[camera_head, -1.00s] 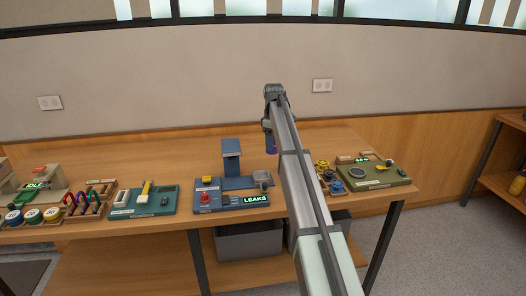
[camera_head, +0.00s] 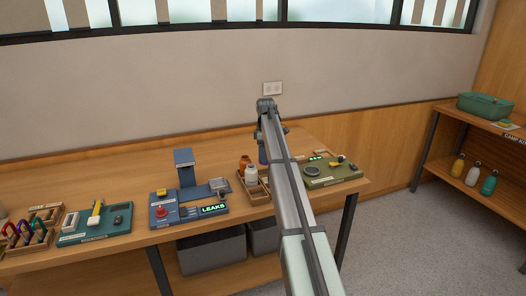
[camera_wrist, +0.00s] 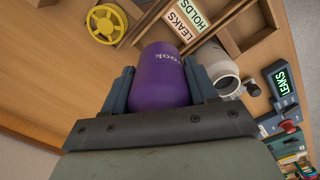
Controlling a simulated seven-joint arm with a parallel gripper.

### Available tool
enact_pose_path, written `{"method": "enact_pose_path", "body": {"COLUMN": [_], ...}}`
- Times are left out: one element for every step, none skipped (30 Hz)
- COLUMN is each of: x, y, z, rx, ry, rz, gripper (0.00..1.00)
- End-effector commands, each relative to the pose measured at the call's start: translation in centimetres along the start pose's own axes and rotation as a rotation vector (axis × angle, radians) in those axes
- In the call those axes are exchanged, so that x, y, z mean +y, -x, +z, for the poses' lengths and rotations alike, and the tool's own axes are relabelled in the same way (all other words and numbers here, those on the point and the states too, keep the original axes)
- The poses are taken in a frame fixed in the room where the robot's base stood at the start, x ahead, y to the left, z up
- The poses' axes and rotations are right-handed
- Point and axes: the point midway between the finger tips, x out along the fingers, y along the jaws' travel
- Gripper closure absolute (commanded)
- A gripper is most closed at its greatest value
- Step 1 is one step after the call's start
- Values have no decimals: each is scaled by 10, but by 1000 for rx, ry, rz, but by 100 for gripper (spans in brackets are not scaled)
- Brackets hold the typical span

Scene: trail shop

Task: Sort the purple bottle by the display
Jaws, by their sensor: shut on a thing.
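My gripper (camera_wrist: 160,92) is shut on the purple bottle (camera_wrist: 160,72), which has pale lettering. In the head view, my arm mostly hides the gripper; a bit of the purple bottle (camera_head: 263,157) shows beside it, above the bench. The display (camera_head: 214,209) reads LEAKS in green, and it also shows at the right of the wrist view (camera_wrist: 282,82). A wooden tray (camera_wrist: 245,42) has labels LEAKS (camera_wrist: 178,26) and HOLDS (camera_wrist: 194,10). A white bottle (camera_wrist: 217,68) is in or beside it. In the head view, orange (camera_head: 245,161) and white (camera_head: 251,175) bottles stand in the tray.
A green board (camera_head: 331,172) stands right of my arm. A blue test stand (camera_head: 186,172) is left of the tray. A side shelf (camera_head: 450,175) holds several bottles.

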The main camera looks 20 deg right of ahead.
Motion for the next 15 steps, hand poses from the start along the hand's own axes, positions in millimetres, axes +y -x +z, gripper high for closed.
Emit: {"method": "enact_pose_path", "body": {"x": [0, 0, 0, 0, 0, -1, 0, 0, 0, 0, 0, 0, 0, 0, 0], "y": [-3, -4, -7, -8, -10, -13, -15, -18, -21, -23, -26, -28, -30, -32, -34], "z": [0, 0, 0, 0, 0, 0, 0, 0, 0, 0, 0, 0, 0, 0, 0], "rx": [0, 0, 0, 0, 0, 0, 0, 0, 0, 0, 0, 0, 0, 0, 0], "ry": [0, 0, 0, 0, 0, 0, 0, 0, 0, 0, 0, 0, 0, 0, 0], "rz": [0, 0, 0, 0, 0, 0, 0, 0, 0, 0, 0, 0, 0, 0, 0], "gripper": [80, 80, 80, 80, 80, 80, 80, 80, 80, 80, 80, 80, 80, 80, 80]}}
